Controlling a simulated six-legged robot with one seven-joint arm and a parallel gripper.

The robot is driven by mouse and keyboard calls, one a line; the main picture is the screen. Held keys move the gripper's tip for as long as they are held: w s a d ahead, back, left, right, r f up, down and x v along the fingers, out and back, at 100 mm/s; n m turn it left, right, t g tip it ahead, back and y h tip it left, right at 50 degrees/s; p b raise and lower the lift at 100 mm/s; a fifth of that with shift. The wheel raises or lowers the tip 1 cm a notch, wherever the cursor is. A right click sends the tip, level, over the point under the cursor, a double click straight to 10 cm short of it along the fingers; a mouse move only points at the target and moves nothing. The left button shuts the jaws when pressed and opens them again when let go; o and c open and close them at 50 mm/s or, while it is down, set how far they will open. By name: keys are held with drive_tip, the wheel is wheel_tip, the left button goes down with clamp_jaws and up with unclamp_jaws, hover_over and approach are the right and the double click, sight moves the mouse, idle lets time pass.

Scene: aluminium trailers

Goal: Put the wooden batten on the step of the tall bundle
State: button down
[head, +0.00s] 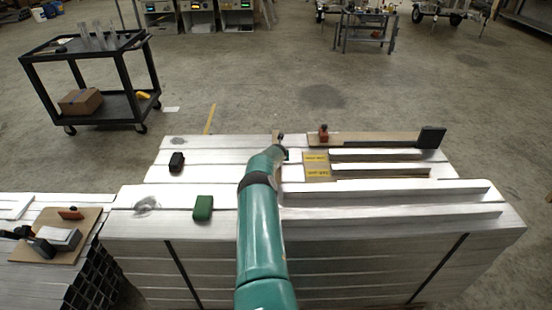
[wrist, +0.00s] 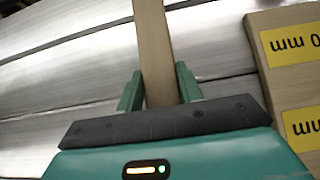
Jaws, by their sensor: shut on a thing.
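The wooden batten (wrist: 154,45) stands between the two green fingers of my gripper (wrist: 159,88) in the wrist view, and the fingers are shut on it. Its far end runs out of the top of that picture. In the head view my gripper (head: 281,152) is over the tall bundle (head: 330,262) of aluminium bars, and a small end of the batten (head: 276,134) shows just past it. My arm hides part of the bundle top. I cannot tell whether the batten touches the bars.
A board with yellow labels (head: 316,157) and short bars lies right of my gripper. A red-topped item (head: 323,132) and a black block (head: 432,137) stand behind. A green block (head: 203,208) and a black block (head: 177,161) sit left. A lower bundle (head: 85,278) stands at left.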

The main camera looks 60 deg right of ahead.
drive_tip(key=c, duration=0.9)
unclamp_jaws()
drive_tip(key=shift+f, duration=0.1)
drive_tip(key=shift+s+a+r, duration=0.2)
drive_tip(key=shift+s+r, duration=0.2)
drive_tip(key=shift+r, duration=0.3)
drive_tip(key=v, duration=0.6)
drive_tip(key=shift+a+f, duration=0.15)
drive_tip(key=shift+f, duration=0.05)
drive_tip(key=shift+a+r, duration=0.6)
drive_tip(key=shift+r, duration=0.1)
drive_tip(key=shift+s+a+f, duration=0.1)
drive_tip(key=shift+s+a, duration=0.2)
drive_tip(key=shift+s, duration=0.2)
drive_tip(key=shift+a+r, duration=0.65)
drive_tip(key=shift+r, duration=0.4)
